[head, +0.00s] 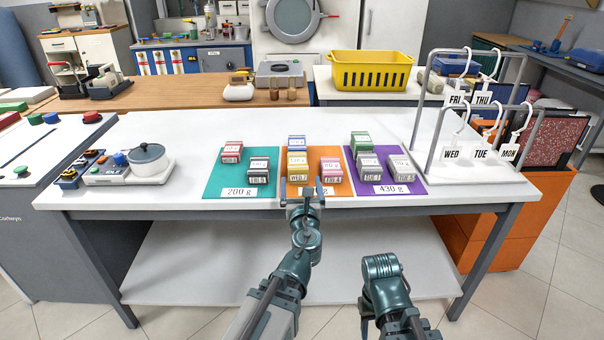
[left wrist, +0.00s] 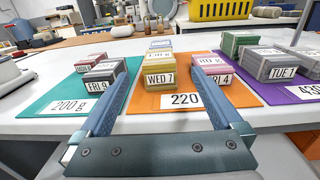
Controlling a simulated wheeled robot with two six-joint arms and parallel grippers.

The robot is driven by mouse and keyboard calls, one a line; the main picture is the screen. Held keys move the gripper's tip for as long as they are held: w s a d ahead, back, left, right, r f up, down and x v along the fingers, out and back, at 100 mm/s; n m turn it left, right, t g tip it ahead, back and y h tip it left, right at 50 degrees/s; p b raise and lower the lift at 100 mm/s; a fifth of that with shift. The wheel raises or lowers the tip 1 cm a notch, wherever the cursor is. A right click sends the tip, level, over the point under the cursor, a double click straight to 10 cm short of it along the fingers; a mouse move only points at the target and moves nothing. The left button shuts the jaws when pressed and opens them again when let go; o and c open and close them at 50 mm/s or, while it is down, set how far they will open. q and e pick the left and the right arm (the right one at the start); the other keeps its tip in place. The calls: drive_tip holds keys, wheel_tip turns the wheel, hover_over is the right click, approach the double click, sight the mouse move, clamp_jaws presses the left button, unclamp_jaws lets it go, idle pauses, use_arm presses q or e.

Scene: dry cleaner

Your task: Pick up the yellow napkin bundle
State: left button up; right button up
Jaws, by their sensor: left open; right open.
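The yellow napkin bundle (head: 297,168) lies on the orange mat, with a band and a tag that reads WED 7 in the left wrist view (left wrist: 160,82). A blue-banded bundle (head: 297,143) is directly behind it, and a pink bundle (head: 331,170) is to its right. My left gripper (head: 302,184) is open and empty at the mat's front edge. In the left wrist view its two fingers (left wrist: 160,76) point towards the yellow bundle, which appears between them. My right arm is low at the front of the table; its gripper fingers cannot be made out.
The orange mat (left wrist: 215,113) lies between a teal mat (head: 213,186) and a purple mat (head: 412,183), each holding several bundles. A metal rack (head: 484,180) with hangers stands right. A pot (head: 148,160) on a scale stands left. The white table (head: 130,195) is clear between pot and mats.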

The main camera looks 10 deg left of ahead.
use_arm(q)
approach(298, 160)
drive_tip(key=x, duration=0.5)
drive_tip(key=shift+r, duration=0.35)
drive_tip(key=shift+w+a+f, duration=0.1)
drive_tip(key=shift+w+f, duration=0.1)
drive_tip(key=shift+w, duration=0.25)
drive_tip(key=x, duration=0.2)
drive_tip(key=b+x, duration=0.1)
drive_tip(key=x, duration=0.1)
drive_tip(key=shift+a+f, duration=0.1)
drive_tip(key=shift+f, duration=0.15)
drive_tip(key=c, duration=1.4)
